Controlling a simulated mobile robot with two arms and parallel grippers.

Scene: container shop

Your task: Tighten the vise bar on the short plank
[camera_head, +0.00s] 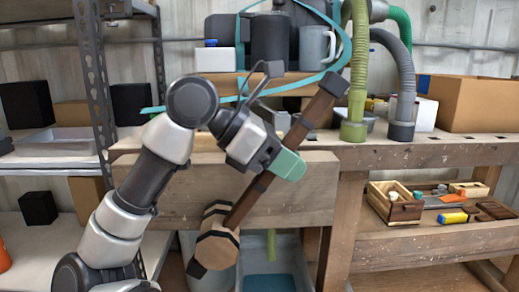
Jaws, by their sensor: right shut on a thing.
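The vise bar (252,198) is a dark brown rod with dark end caps. It slants from upper right to lower left through the vise's wooden hub (217,248), in front of the wide wooden vise jaw (305,195). My right gripper (279,167), with teal fingers, is shut on the bar above the hub. My right arm covers the left part of the jaw. A pale strip of wood (206,141) shows at the bench top behind my wrist; I cannot tell if it is the short plank. My left gripper is not in view.
The workbench (440,150) holds green and grey hoses (356,70) and a cardboard box (475,103). A lower shelf at right carries a wooden box (394,203) and small tools. A metal shelf post (92,75) stands close left of my arm. A grey bin (300,262) sits below the vise.

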